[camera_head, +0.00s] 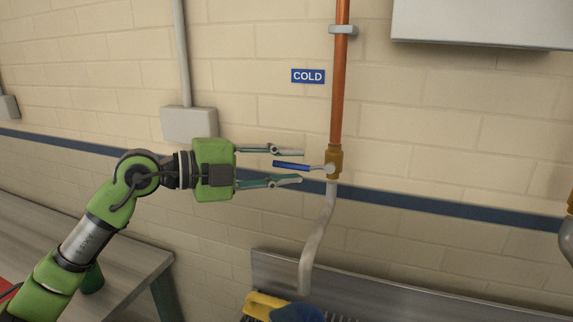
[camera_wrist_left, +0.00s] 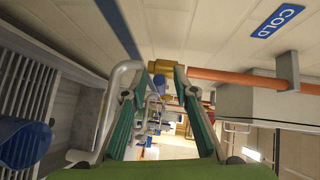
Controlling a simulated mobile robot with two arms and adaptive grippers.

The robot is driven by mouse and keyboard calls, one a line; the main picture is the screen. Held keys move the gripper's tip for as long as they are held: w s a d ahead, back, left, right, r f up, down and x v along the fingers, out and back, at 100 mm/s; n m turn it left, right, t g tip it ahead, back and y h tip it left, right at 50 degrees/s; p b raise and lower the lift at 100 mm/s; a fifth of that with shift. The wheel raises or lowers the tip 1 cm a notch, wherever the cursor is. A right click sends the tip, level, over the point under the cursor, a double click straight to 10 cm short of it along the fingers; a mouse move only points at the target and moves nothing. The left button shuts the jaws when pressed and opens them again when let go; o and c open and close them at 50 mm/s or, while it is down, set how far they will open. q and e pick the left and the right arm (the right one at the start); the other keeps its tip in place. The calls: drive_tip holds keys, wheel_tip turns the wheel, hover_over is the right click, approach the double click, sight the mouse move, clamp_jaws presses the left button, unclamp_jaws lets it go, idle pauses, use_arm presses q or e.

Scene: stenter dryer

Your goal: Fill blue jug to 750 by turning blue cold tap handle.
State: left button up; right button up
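The blue tap handle (camera_head: 291,165) sticks out to the left from the brass cold tap (camera_head: 334,163), roughly level. My left gripper (camera_head: 301,166) is open, with one finger above the handle and one below it. A gap shows on both sides, so it does not appear to grip the handle. The brass tap also shows beyond the fingers in the left wrist view (camera_wrist_left: 163,67). What looks like the blue jug (camera_head: 297,313) is cut off at the bottom edge, below the grey spout (camera_head: 315,245). It also shows at the left of the wrist view (camera_wrist_left: 22,143). Its scale and water level are hidden.
A copper pipe (camera_head: 341,85) runs up from the tap, with a blue COLD sign (camera_head: 308,76) beside it. A metal sink back (camera_head: 420,295) stands below. A yellow thing (camera_head: 262,305) is beside the jug. A metal bench (camera_head: 110,270) is at left.

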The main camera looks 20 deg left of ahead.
use_arm(q)
clamp_jaws()
idle(0.8)
